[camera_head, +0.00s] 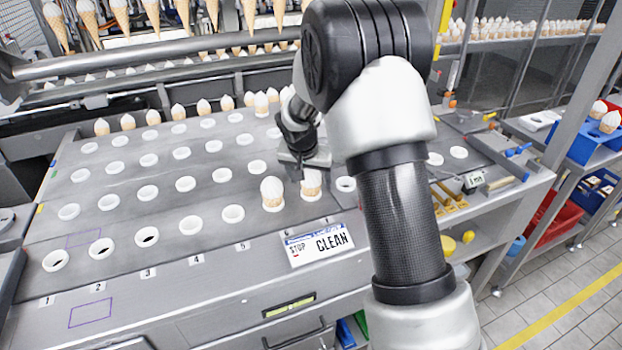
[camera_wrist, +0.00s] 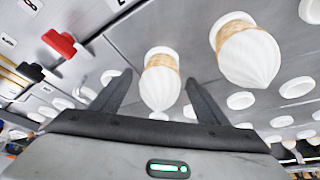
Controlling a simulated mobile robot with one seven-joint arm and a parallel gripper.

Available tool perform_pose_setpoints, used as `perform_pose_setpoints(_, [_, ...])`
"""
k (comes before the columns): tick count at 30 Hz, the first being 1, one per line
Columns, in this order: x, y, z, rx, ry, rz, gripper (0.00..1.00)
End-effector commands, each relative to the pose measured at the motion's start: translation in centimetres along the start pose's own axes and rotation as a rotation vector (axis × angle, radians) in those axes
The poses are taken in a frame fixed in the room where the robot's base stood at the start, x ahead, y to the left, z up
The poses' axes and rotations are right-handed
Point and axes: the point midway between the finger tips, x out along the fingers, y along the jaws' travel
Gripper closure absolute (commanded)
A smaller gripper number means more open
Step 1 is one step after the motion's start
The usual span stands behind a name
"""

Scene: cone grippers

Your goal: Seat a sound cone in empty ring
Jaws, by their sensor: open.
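Two white-topped wafer cones stand upright in white rings in the front row, a left one (camera_head: 272,190) and a right one (camera_head: 311,181). My gripper (camera_head: 303,168) is low over the table behind the right cone. In the wrist view, my open gripper (camera_wrist: 156,80) has its dark fingers either side of one cone (camera_wrist: 160,82), with gaps showing on both sides. The other cone (camera_wrist: 248,58) is outside the fingers. Empty rings continue along the row to the left, including the nearest one (camera_head: 233,213), and one empty ring (camera_head: 345,184) lies to the right.
More empty rings (camera_head: 148,192) fill the rows behind. Several cones (camera_head: 178,112) stand along the back of the table, and others hang above it. A "STOP CLEAN" card (camera_head: 318,244) lies at the front edge. A blue bin (camera_head: 590,137) is on the right shelf.

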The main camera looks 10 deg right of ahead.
Motion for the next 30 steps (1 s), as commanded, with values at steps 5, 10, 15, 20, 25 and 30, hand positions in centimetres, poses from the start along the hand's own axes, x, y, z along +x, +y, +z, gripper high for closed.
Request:
perform_pose_setpoints(5, [-0.4, 0.0, 0.0, 0.000, 0.001, -0.001, 0.31])
perform_pose_setpoints(10, [-2.9, -0.1, 0.0, 0.000, 0.002, -0.002, 0.31])
perform_pose_setpoints(15, [-7.0, -0.1, -0.1, 0.001, 0.004, -0.003, 0.31])
perform_pose_setpoints(20, [-11.0, -0.1, -0.1, 0.000, 0.004, -0.003, 0.31])
perform_pose_setpoints(25, [-14.6, -0.1, -0.1, 0.001, 0.003, -0.003, 0.31])
perform_pose_setpoints(30, [-16.7, -0.1, 0.0, 0.000, 0.001, -0.001, 0.31])
